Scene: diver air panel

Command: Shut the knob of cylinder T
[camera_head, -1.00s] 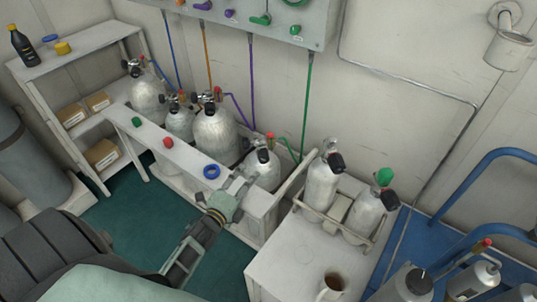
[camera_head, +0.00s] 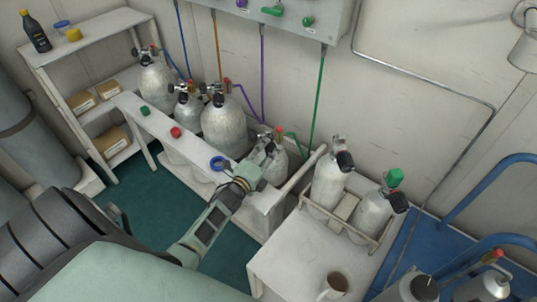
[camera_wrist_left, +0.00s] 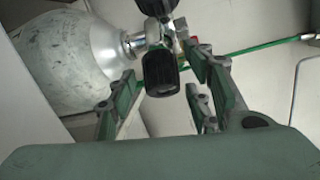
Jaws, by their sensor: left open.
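Several silver cylinders stand in the white rack, and I can read no letter on any of them. The cylinder at the rack's right end (camera_head: 280,163) has a green hose at its valve. My left gripper (camera_head: 264,154) is at this cylinder's valve and partly hides it. In the left wrist view the cylinder (camera_wrist_left: 68,62) lies at the left, with a black knob (camera_wrist_left: 160,74) on its valve. The left gripper's fingers (camera_wrist_left: 165,88) are open, one on each side of the knob in the picture; contact cannot be told. My right gripper is not in view.
A white table (camera_head: 290,262) with a mug (camera_head: 336,284) and two held cylinders stands at the right. Blue railing (camera_head: 480,195) is beyond.

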